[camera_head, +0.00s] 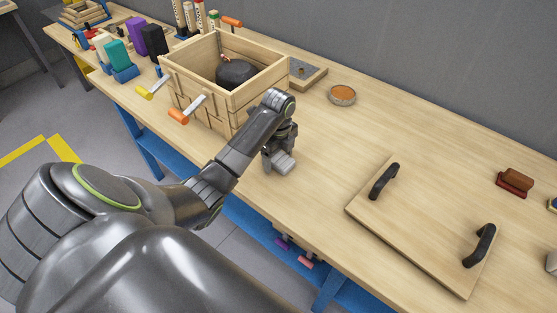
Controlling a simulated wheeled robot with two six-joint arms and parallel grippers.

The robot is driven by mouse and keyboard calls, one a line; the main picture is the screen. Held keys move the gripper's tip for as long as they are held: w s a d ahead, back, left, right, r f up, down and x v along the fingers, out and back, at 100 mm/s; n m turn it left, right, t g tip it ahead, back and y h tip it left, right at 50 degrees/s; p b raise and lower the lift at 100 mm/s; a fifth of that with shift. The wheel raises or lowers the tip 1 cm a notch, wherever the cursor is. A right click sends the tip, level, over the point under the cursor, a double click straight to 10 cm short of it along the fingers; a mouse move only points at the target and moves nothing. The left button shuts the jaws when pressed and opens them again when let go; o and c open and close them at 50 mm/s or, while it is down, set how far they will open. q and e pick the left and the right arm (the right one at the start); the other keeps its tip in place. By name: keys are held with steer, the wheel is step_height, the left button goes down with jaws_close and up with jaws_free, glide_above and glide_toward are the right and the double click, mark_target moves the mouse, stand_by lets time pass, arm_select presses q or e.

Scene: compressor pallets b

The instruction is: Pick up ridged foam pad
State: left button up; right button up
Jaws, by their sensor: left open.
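I cannot make out a ridged foam pad for certain in this view. A grey, speckled flat piece (302,68) lies in a wooden tray just right of the crate, but its ridges cannot be told. My left gripper (284,165) hangs over the table's front part, just right of the wooden crate (262,88). It is open, and I see nothing between its fingers. My left arm hides part of the crate's near right corner and the table there. My right gripper is not in view.
A dark rounded object (236,72) sits in the crate. Clamp handles, orange (179,117) and yellow (145,92), stick out in front. A wooden lid with two black handles (400,225) lies at right. A round dish (342,95) and red-brown block (516,182) stand behind. Mid-table is clear.

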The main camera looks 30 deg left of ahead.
arm_select(q)
steer(key=c, duration=1)
